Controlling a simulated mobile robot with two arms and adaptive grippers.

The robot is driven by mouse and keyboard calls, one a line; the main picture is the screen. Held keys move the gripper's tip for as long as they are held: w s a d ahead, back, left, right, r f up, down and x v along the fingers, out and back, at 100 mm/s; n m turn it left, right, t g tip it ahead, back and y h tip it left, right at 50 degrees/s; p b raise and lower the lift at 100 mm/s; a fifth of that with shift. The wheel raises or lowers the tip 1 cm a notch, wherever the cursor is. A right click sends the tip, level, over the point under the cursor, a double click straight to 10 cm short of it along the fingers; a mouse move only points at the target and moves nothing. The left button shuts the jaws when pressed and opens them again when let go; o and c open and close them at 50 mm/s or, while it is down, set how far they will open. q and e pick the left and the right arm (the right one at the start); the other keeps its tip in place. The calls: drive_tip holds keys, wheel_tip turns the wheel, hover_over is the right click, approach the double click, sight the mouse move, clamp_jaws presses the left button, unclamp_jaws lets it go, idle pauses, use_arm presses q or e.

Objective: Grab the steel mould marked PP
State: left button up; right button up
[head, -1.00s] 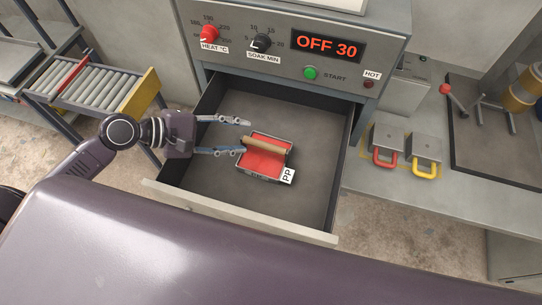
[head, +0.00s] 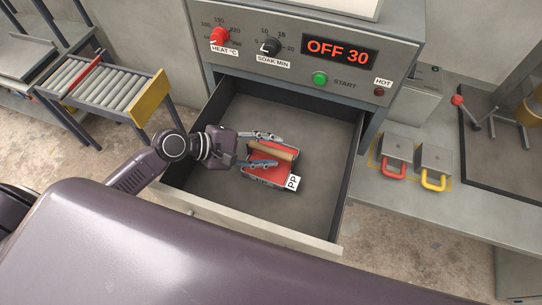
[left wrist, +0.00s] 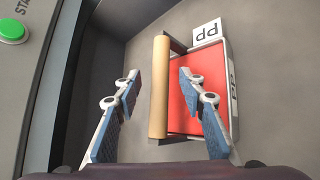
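The steel mould marked PP (head: 270,174) lies in the open drawer (head: 310,206), with a red inside, a tan round bar along one side and a white PP tag. The mould also shows in the left wrist view (left wrist: 207,62), where its tan bar (left wrist: 158,100) stands out. My left gripper (head: 278,151) is open and reaches in from the left over the mould. In the left wrist view its two fingers (left wrist: 158,73) are spread to either side of the bar, apart from it. My right gripper is not in view.
The oven front (head: 300,62) with knobs, an OFF 30 display and a green button rises behind the drawer. Drawer walls surround the mould. Two blocks with red (head: 394,172) and yellow (head: 433,181) handles sit on the right bench. A roller rack (head: 105,90) stands left.

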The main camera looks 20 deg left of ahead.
use_arm(q)
drive_tip(key=shift+w+d+f, duration=0.15)
drive_tip(key=shift+w+d, duration=0.05)
drive_tip(key=shift+d, duration=0.05)
drive_tip(key=shift+c, duration=0.5)
clamp_jaws()
